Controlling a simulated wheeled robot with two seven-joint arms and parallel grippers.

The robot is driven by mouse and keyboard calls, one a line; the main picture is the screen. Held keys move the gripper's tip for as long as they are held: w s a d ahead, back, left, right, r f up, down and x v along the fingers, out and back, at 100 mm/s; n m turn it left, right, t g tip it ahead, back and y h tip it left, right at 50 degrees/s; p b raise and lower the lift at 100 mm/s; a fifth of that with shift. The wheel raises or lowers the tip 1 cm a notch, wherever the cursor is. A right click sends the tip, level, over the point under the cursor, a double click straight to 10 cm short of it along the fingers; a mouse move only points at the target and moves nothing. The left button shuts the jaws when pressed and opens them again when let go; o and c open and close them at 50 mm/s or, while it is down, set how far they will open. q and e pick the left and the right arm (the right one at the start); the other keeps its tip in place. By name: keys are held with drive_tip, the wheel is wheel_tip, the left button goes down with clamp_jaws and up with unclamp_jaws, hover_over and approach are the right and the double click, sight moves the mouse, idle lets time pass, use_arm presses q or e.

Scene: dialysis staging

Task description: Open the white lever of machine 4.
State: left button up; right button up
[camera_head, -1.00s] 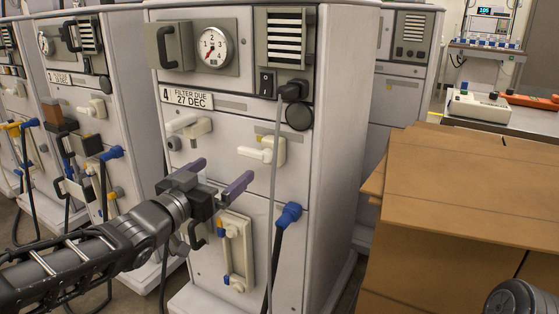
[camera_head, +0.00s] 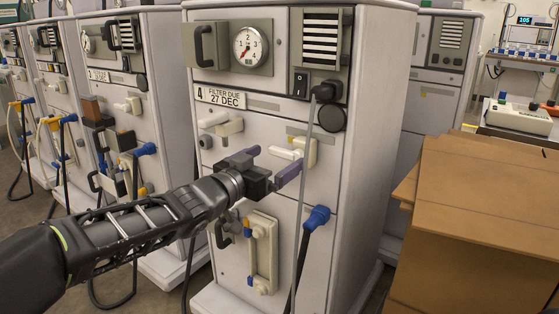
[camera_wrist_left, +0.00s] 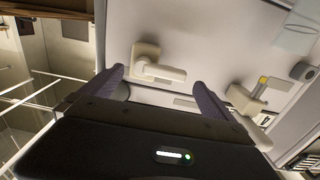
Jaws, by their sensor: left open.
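Machine 4 (camera_head: 226,170) is a white cabinet marked "4 FILTER DUE 27 DEC". A white lever (camera_head: 287,154) on a beige mount lies about level on its right front, its handle pointing left. A second white lever (camera_head: 214,122) sits further left. My left gripper (camera_head: 270,163) is open and empty, just in front of and below the right-hand lever. In the left wrist view, that lever (camera_wrist_left: 165,72) shows beyond and between the purple fingers of the gripper (camera_wrist_left: 157,80). I see no contact. My right gripper is not in view.
A black cable (camera_head: 303,245) with a blue connector (camera_head: 317,217) hangs below the lever, and a grey cord (camera_head: 305,155) runs down beside it. A tube fixture (camera_head: 263,250) is below my gripper. Cardboard boxes (camera_head: 490,190) stand at right, other machines (camera_head: 115,60) at left.

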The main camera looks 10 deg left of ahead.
sight(286, 154)
use_arm(q)
drive_tip(key=shift+x, duration=1.25)
drive_tip(key=c, duration=2)
